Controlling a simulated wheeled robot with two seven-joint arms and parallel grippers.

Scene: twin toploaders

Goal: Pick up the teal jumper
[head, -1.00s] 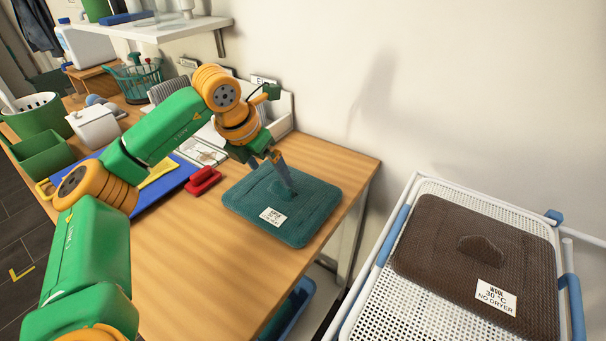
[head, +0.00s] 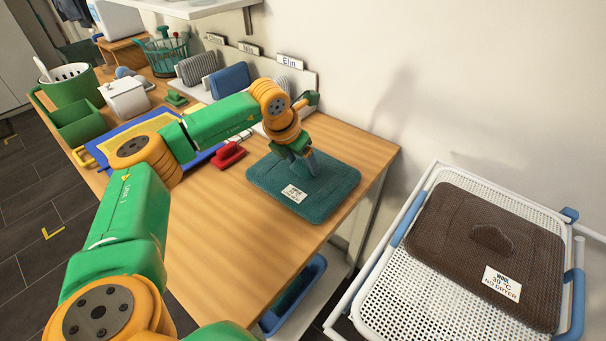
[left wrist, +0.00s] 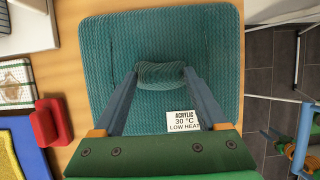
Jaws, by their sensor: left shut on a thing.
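The teal jumper (head: 325,195) lies flat and folded on the wooden table near its right end. In the left wrist view the jumper (left wrist: 110,60) has a raised fold (left wrist: 160,74) in its middle and a white label (left wrist: 185,122) reading "ACRYLIC 30 °C LOW HEAT". My left gripper (head: 312,170) is over the jumper. In the left wrist view my left gripper (left wrist: 160,75) has its two fingers shut on either side of the raised fold. The jumper still appears to rest on the table. My right gripper does not show clearly in either view.
A brown jumper (head: 440,235) labelled wool, no dryer, lies on a white mesh rack (head: 410,285) at the right. A red object (head: 229,156) and a blue mat (head: 205,158) lie left of the teal jumper. Name-labelled slots (head: 300,80) stand along the wall. The table's front middle is clear.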

